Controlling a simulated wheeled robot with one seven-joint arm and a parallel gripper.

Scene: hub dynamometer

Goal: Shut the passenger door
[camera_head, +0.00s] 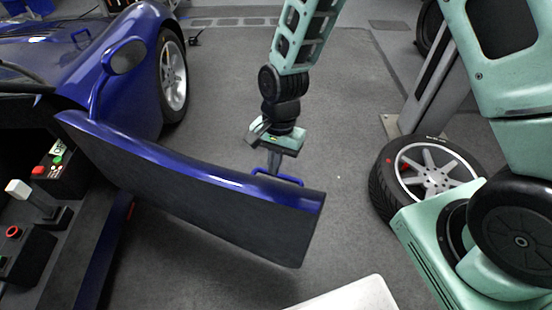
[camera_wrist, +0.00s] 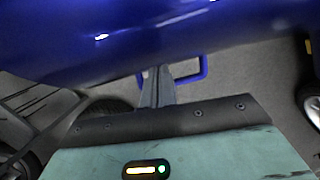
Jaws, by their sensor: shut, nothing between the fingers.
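The passenger door (camera_head: 200,190) of the blue car (camera_head: 110,60) stands wide open, its dark inner panel facing the camera. A blue loop-shaped handle (camera_head: 280,177) sticks out beyond the door's top edge near its free end. My gripper (camera_head: 273,168) is shut and empty, pointing down on the far, outer side of the door, close to the handle. In the wrist view, my narrow shut fingers (camera_wrist: 158,82) overlap the handle loop (camera_wrist: 203,72), with the door's blue outer skin (camera_wrist: 160,35) just beyond. I cannot tell whether they touch it.
A loose wheel (camera_head: 425,175) lies on the floor at right, beside a grey post (camera_head: 430,80). Control boxes with buttons (camera_head: 25,250) and a lever (camera_head: 35,197) are inside the car at left. Grey floor (camera_head: 225,75) is clear between the car and the post.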

